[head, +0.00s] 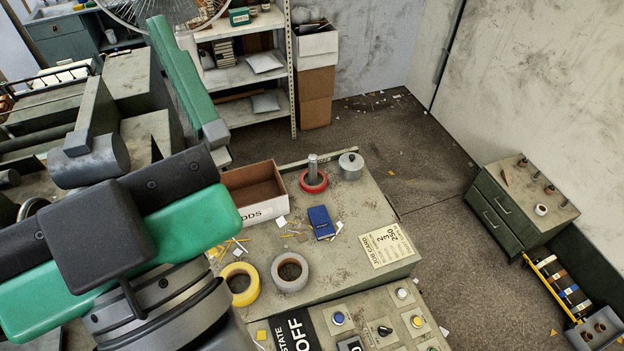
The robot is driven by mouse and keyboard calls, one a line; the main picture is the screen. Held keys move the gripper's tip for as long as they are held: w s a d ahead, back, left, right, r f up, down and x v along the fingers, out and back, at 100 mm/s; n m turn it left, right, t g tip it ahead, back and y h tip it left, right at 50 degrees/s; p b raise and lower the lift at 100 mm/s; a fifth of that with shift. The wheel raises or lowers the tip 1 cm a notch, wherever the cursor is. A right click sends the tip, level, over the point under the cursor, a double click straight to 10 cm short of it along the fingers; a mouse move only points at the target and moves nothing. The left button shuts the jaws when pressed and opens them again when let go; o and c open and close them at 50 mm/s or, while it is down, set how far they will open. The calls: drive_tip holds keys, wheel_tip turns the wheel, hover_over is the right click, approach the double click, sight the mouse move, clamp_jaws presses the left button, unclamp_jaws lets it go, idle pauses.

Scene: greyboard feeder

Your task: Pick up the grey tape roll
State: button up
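The grey tape roll (290,272) lies flat on the grey-topped bench (354,207), near its front edge. Its hole faces up, and it is in full view. A yellow tape roll (240,284) lies just to its left, nearly touching it. Nothing shows the gripper touching the grey roll.
A paper card (387,244) lies at right. A control panel (375,322) stands in front of the rolls.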

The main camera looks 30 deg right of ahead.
idle(0.3)
drive_tip(key=c, duration=1.3)
